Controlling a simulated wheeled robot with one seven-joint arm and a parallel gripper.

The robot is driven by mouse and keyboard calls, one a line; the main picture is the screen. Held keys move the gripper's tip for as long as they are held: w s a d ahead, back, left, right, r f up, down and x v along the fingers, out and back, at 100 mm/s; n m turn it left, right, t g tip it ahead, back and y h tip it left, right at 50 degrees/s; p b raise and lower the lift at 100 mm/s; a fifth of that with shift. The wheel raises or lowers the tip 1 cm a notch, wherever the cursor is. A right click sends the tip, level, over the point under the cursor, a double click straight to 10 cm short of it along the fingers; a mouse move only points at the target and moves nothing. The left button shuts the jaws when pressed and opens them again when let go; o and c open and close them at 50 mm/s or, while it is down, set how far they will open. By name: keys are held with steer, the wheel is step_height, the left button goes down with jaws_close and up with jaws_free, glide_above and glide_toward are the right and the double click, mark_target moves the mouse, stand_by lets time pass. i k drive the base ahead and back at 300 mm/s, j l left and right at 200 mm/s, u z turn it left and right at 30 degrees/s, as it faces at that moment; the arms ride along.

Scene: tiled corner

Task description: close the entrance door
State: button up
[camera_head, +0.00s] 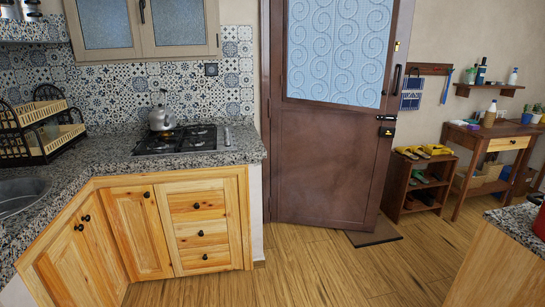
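The entrance door (325,165) is brown wood with a blue swirl-patterned glass panel (338,50) in its upper half. It stands at the middle of the head view, just right of the kitchen counter. The door looks angled, with its lower right corner out over the floor, so it seems at least partly open. A dark vertical handle (396,79) is at its right edge. A black lock (386,131) with a small yellow mark sits below the handle. My gripper is not in view.
The counter (190,150) with stove fills the left. A shoe rack (418,186) and wooden table (490,145) stand right of the door. A dark mat (374,234) lies by the door's lower right corner. A counter corner (500,265) juts in at lower right. The wooden floor (310,270) between is clear.

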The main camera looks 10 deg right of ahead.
mark_target(329, 166)
steer(key=i+z, duration=0.25)
steer(key=i, duration=0.7)
steer(key=i+z, duration=0.3)
steer(key=i, duration=0.7)
steer(key=i+z, duration=0.15)
steer(key=i, duration=0.35)
steer(key=i+j+z, duration=0.15)
steer(key=i, duration=0.3)
steer(key=i+j+z, duration=0.1)
steer(key=i, duration=0.4)
steer(key=i+j+z, duration=0.15)
steer(key=i, duration=0.3)
